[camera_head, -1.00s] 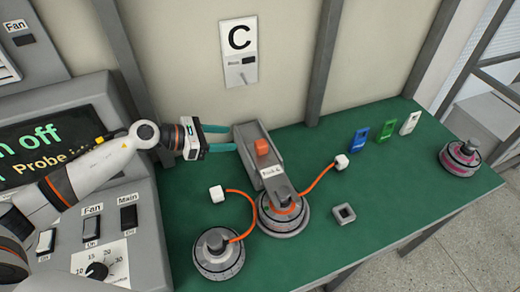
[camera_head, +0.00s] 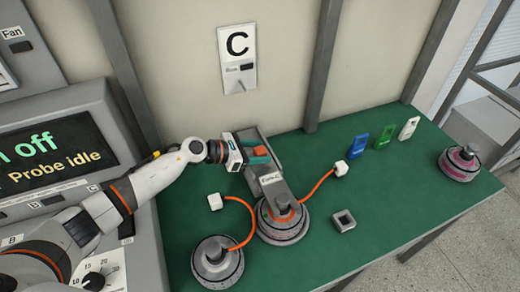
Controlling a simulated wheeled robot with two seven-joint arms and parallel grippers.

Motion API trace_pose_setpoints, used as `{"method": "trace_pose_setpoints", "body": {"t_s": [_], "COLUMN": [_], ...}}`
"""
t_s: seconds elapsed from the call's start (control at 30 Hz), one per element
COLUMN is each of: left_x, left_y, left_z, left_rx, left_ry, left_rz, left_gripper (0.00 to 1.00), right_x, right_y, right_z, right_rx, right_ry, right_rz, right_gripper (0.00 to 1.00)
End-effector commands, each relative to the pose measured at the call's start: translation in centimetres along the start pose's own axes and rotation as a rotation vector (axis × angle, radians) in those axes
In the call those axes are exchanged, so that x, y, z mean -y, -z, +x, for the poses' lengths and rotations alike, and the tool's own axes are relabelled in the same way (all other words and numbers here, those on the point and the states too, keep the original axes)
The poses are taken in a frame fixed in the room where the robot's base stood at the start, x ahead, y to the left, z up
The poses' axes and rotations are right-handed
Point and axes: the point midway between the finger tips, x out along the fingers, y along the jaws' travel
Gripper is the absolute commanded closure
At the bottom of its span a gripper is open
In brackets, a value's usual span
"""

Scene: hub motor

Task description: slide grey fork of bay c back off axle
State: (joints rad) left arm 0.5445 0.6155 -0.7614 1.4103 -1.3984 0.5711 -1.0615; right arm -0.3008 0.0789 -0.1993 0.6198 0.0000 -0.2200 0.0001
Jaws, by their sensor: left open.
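The grey fork (camera_head: 267,178) of bay C lies on the green bench below the C sign. Its labelled front end reaches over the axle (camera_head: 282,200) of a round grey hub motor (camera_head: 284,226) with an orange ring. An orange block (camera_head: 259,152) stands up on the fork. My left gripper (camera_head: 256,157) is at this block, with its teal fingers open around or beside it. I cannot tell whether they touch it. The gripper body hides the fork's back left part. My right gripper is not in view.
A second motor (camera_head: 217,260) stands at front left, a pink-ringed one (camera_head: 459,163) at far right. Orange cables with white plugs (camera_head: 341,168) lie beside the fork. A square grey nut (camera_head: 343,220) and blue, green and white tags (camera_head: 383,136) are to the right. A control panel (camera_head: 60,150) is at left.

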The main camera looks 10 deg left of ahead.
Motion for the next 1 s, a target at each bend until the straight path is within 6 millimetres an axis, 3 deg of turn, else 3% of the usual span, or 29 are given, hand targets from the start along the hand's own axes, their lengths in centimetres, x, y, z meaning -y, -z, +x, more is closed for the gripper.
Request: {"method": "trace_pose_setpoints", "body": {"t_s": [0.4,0.7,0.87,1.0], "left_x": [-0.1,-0.1,0.1,1.3], "left_y": [-0.1,0.0,-0.1,-0.5], "left_z": [0.8,0.8,0.8,1.1], "left_rx": [0.001,0.001,0.001,0.0], "left_ry": [-0.001,-0.001,0.0,0.002], "left_rz": [0.002,0.001,0.001,0.003], "left_gripper": [0.49,0.98,1.0,1.0], "right_x": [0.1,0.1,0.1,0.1], "right_y": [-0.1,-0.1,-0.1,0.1], "right_z": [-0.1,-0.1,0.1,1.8], "right_rx": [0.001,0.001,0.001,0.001], "right_ry": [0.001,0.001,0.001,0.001], "right_rz": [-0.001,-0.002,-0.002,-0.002], "right_gripper": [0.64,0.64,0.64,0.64]}}
